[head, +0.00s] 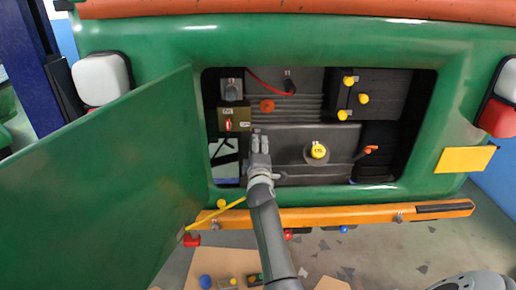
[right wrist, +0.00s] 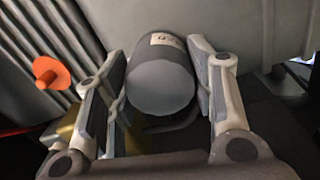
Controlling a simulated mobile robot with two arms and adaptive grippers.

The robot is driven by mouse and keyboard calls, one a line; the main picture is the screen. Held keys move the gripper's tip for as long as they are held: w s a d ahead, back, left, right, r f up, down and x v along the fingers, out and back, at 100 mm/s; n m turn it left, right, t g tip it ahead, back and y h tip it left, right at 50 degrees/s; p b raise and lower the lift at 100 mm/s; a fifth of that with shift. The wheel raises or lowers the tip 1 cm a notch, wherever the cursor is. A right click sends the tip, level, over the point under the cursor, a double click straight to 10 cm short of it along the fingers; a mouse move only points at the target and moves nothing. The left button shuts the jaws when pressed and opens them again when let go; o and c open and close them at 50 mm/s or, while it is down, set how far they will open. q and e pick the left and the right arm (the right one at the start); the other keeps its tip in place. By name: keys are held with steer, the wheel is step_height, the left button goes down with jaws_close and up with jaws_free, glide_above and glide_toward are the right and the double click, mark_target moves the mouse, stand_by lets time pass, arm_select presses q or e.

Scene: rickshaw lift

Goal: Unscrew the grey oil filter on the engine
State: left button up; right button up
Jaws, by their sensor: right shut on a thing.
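The grey oil filter (right wrist: 160,78) is a smooth cylinder with a pale label on its upper side, seen end-on in the right wrist view. It sits against the dark engine block. My right gripper (right wrist: 165,95) has one finger on each side of the filter and is shut on it. In the head view my right gripper (head: 260,148) reaches into the open engine bay, left of the yellow oil cap (head: 318,151), and largely hides the filter. My left gripper is not in view.
An orange knob (right wrist: 50,73) is left of the filter in the wrist view. In the head view, the open green door (head: 100,190) stands left of my arm. An orange bumper (head: 340,216) runs below the bay. Yellow caps (head: 348,81) and an orange-red handle (head: 371,149) are to the right.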

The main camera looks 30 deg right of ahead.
steer(key=shift+r, duration=0.1)
steer(key=n+p, duration=0.1)
steer(key=n, duration=0.1)
steer(key=shift+r+n, duration=0.1)
steer(key=shift+n, duration=0.9)
steer(key=shift+r+n+p, duration=0.15)
steer(key=shift+n+p, duration=0.55)
steer(key=shift+n, duration=1.3)
steer(key=shift+p, duration=0.3)
